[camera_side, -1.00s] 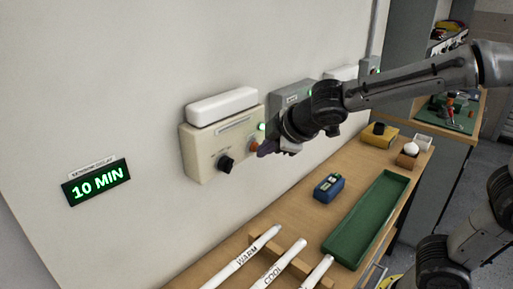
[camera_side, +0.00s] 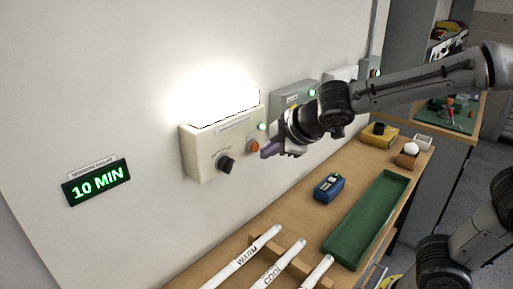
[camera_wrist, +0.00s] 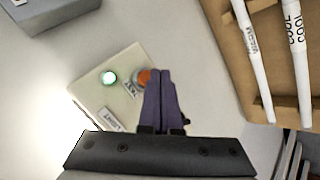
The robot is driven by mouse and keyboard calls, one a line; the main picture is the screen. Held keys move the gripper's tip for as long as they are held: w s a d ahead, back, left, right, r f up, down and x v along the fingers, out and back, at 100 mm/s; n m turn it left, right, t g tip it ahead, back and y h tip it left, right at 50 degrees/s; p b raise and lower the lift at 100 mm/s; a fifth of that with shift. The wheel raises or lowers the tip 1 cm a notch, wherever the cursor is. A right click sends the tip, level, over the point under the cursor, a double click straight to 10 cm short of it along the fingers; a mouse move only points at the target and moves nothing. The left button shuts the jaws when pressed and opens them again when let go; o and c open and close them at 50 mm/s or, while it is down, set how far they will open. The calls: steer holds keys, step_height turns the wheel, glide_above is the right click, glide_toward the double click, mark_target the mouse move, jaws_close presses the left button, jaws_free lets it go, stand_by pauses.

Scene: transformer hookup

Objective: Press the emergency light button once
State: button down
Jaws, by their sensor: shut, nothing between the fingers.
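The emergency light unit (camera_side: 206,150) is a cream box on the wall in the side view, and its lamp (camera_side: 215,103) on top glows bright white. Its front has a black knob (camera_side: 226,163), a green indicator (camera_side: 262,127) and an orange-red round button (camera_side: 253,146).
A display (camera_side: 96,183) reading 10 MIN is at left. The bench below holds a green tray (camera_side: 345,245), a blue device (camera_side: 328,188) and white tubes labelled WARM and COOL (camera_side: 280,262).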

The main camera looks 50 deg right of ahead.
steer(key=shift+s, duration=0.15)
steer(key=s, duration=0.5)
stand_by(0.5)
stand_by(0.5)
steer(key=s+d+r+m, duration=0.1)
steer(key=s+d+m, duration=0.5)
steer(key=s+d, duration=0.15)
steer(key=s+a+f+m+g+y, duration=0.1)
steer(key=s+a+f+m+g, duration=0.2)
steer(key=s, duration=0.6)
steer(key=shift+a+f+m+y, duration=0.4)
steer(key=shift+a+f+m, duration=0.1)
steer(key=shift+f, duration=0.45)
